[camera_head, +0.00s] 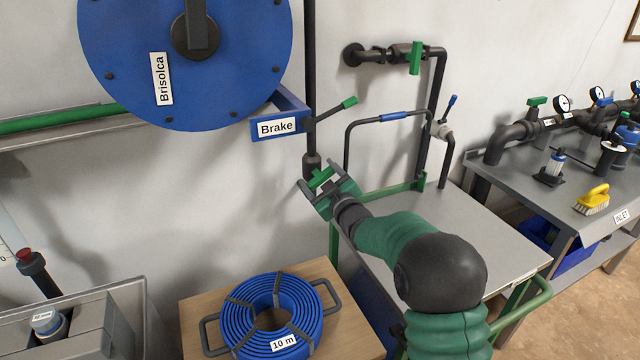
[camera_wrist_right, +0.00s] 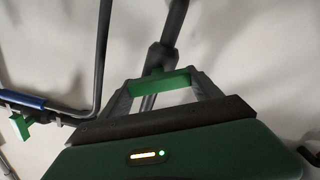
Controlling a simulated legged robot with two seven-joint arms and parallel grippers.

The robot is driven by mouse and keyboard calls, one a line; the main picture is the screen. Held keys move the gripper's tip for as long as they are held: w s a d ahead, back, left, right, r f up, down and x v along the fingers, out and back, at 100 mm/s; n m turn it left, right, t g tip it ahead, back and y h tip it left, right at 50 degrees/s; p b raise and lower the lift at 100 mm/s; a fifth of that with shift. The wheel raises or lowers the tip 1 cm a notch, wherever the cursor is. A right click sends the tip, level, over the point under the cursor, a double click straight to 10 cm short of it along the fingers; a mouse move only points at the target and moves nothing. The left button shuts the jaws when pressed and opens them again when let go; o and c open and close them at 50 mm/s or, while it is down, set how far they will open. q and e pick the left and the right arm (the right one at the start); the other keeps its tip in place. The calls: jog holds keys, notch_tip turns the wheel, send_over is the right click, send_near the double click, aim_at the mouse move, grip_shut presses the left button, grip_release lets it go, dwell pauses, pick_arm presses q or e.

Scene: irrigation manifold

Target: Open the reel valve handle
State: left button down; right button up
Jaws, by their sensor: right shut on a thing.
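The reel valve handle is a short green lever (camera_head: 321,178) on the dark vertical pipe (camera_head: 311,100) beside the blue reel (camera_head: 185,95). My right gripper (camera_head: 320,180) is around the lever, with its fingers shut on it. In the right wrist view, the green lever (camera_wrist_right: 160,84) spans between the two fingers of my right gripper (camera_wrist_right: 162,92), in front of the dark valve body (camera_wrist_right: 159,58). The lever appears to lie crosswise to the pipe there. The fingers hide part of it. My left gripper is not in view.
The brake lever (camera_head: 334,109) with a green grip sticks out just above my right gripper. A bent pipe with a blue sleeve (camera_head: 393,117) stands to the right over a grey bench (camera_head: 490,240). A coiled blue hose (camera_head: 238,318) lies on a wooden table below.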

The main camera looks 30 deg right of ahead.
jog(key=n+b, duration=0.1)
jog(key=n, duration=0.1)
jog(key=n+b, duration=0.2)
jog(key=f+n+b, duration=0.1)
jog(key=n, duration=0.1)
jog(key=shift+a+b, duration=0.25)
jog(key=shift+b, duration=0.15)
jog(key=n+b, duration=0.2)
jog(key=n, duration=0.1)
jog(key=shift+f+n+b, duration=0.15)
jog(key=shift+n+b, duration=0.2)
jog(key=shift+n, duration=0.05)
jog(key=shift+n+b, duration=1)
jog(key=shift+n, duration=0.3)
jog(key=o, duration=1.2)
jog(key=shift+o, duration=0.9)
jog(key=shift+r, duration=0.2)
